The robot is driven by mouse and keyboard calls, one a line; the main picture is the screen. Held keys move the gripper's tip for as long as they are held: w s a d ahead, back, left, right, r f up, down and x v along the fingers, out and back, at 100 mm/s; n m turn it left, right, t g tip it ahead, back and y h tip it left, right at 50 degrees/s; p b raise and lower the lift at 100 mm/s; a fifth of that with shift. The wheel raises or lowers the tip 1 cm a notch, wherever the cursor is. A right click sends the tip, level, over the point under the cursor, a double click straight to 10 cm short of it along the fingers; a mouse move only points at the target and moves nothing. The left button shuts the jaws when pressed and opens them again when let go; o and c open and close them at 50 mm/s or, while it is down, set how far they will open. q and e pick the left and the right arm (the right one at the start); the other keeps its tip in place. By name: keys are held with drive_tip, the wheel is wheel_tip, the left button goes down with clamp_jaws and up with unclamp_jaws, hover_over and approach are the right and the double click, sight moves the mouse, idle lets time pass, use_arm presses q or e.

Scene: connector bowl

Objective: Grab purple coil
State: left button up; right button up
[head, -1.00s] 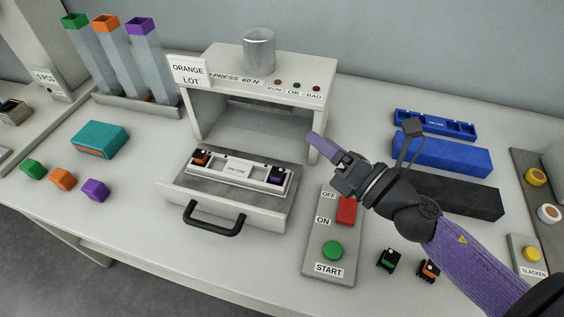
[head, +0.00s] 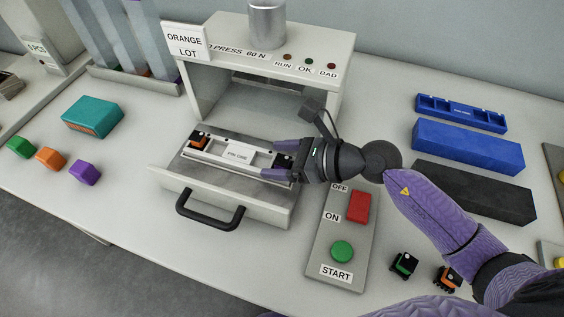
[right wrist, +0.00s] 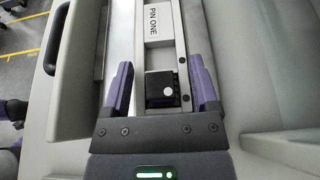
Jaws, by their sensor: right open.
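The purple coil, a small dark block with a white dot, sits at the right end of the white PIN ONE carrier (head: 213,158) in the pulled-out press drawer. In the head view my right gripper mostly hides it. The right wrist view shows the block (right wrist: 160,92) between the two purple fingers, with a gap on each side. My right gripper (head: 279,160) is open, its fingers straddling the carrier's right end. An orange-and-black block (head: 199,142) sits at the carrier's left end. My left gripper is not in view.
The press (head: 335,50) stands behind the drawer (head: 220,215). A control panel with a red switch (head: 359,206) and green START button (head: 342,251) lies right of it. Blue (head: 468,147) and black (head: 475,191) blocks lie further right. Loose cubes (head: 50,158) lie at left.

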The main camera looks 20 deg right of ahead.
clamp_jaws()
